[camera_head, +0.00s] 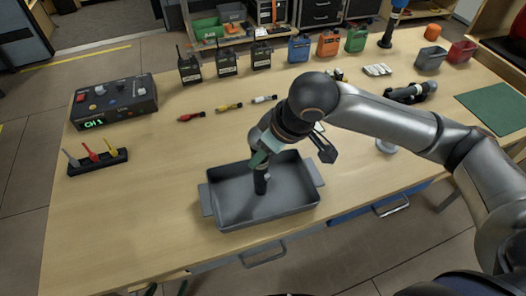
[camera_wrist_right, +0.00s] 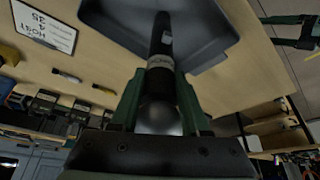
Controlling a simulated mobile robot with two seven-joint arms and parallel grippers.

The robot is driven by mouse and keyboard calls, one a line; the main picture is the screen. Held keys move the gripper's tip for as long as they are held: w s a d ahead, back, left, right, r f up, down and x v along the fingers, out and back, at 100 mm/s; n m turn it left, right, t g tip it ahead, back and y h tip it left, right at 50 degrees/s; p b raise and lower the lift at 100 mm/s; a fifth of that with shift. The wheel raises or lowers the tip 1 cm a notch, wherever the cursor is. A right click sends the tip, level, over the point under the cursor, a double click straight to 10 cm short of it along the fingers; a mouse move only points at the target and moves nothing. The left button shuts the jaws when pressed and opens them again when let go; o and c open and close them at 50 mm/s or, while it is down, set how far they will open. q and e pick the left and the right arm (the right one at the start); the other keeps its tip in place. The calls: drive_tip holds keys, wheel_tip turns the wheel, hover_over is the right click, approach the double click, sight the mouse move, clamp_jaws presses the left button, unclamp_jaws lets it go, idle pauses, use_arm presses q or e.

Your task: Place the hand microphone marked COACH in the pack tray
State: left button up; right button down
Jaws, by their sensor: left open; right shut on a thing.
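The grey pack tray (camera_head: 225,208) stands near the table's front, with its wall also showing in the right wrist view (camera_wrist_right: 205,45). My right gripper (camera_head: 262,160) is over the tray, shut on a dark hand microphone (camera_head: 261,184). The microphone points down into the tray, and I cannot tell if its lower end touches the floor. In the right wrist view the microphone (camera_wrist_right: 160,50) has a pale band with lettering too small to read surely, and its silver head sits between the fingers. My left gripper (camera_head: 168,289) is open and empty at the bottom edge, mostly out of view.
A control box (camera_head: 113,103) and a rack of coloured levers (camera_head: 97,160) stand at left. Coloured packs (camera_head: 328,43), bins (camera_head: 431,56) and a green mat (camera_head: 498,107) are farther right.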

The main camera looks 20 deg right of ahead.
drive_tip(key=shift+f, duration=0.1)
drive_tip(key=shift+c, duration=1.9)
unclamp_jaws()
drive_tip(key=p+v, duration=0.2)
drive_tip(key=v, duration=1)
